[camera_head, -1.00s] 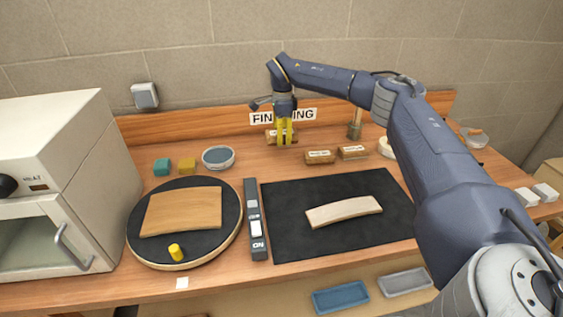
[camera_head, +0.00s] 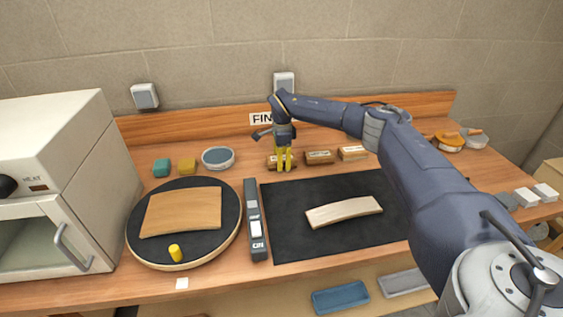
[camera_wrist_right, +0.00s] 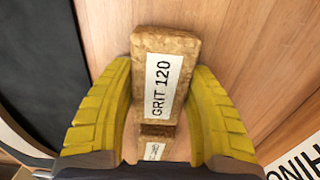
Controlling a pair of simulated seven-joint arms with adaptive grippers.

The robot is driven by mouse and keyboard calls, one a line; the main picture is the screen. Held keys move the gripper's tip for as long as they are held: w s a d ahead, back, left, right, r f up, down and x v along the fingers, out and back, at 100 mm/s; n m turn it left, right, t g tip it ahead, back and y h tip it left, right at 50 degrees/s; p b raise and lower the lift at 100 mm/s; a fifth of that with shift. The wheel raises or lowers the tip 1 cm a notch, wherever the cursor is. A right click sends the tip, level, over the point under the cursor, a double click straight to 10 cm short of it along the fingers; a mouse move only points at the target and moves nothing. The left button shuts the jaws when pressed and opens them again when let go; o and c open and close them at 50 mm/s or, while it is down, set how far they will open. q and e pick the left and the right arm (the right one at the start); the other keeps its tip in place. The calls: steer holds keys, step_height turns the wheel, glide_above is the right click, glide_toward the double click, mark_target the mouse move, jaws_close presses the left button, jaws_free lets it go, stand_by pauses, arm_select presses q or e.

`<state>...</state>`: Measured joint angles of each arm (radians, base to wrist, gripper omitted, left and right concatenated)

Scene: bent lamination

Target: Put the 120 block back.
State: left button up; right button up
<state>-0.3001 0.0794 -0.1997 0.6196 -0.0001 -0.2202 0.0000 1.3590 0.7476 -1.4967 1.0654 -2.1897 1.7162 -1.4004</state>
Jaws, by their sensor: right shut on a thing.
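The 120 block (camera_wrist_right: 168,75), brown with a white "GRIT 120" label, is between the yellow fingers of my right gripper (camera_head: 283,163) in the right wrist view. The gripper is shut on it. In the head view the block (camera_head: 271,162) is partly hidden by the fingers, at the left end of a row with two similar blocks (camera_head: 319,157) (camera_head: 353,153). I cannot tell whether it touches the table. Part of another labelled block (camera_wrist_right: 154,149) shows beyond it in the wrist view. My left gripper is not in view.
A black mat (camera_head: 285,232) with a pale curved wood strip (camera_head: 343,211) lies in front of the row. A grey bar (camera_head: 255,230) and a round black board (camera_head: 190,257) are to the left. A "FINISHING" sign, partly covered by my arm, is behind.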

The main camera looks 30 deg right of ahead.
steer(key=shift+f, duration=0.25)
steer(key=o, duration=1.2)
step_height(320, 180, up, 12)
steer(key=shift+r, duration=0.15)
